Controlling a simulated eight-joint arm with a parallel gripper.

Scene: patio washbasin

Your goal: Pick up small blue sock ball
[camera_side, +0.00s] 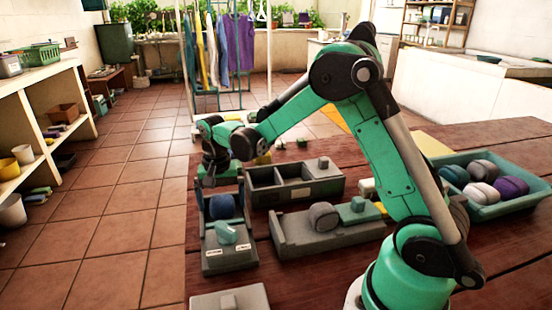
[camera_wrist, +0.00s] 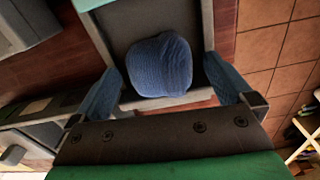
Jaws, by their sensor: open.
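The small blue sock ball (camera_side: 222,206) sits in the far end of a narrow grey tray (camera_side: 229,262) at the left of the table in the side view. In the wrist view the blue sock ball (camera_wrist: 159,65) is ribbed and rounded, lying inside the tray between its side walls. My gripper (camera_side: 214,180) is above the far end of this tray. In the wrist view my gripper (camera_wrist: 170,90) is open, with one finger on each side of the tray's near end. The fingers are apart from the ball, which lies just ahead of and between them. Their height over it is unclear.
A teal item (camera_side: 226,233) lies in the tray's near part. A grey divided box (camera_side: 294,184) stands behind, and a grey tray (camera_side: 325,238) with a grey ball and teal block is to the right. A teal bin (camera_side: 503,208) holds several sock balls.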

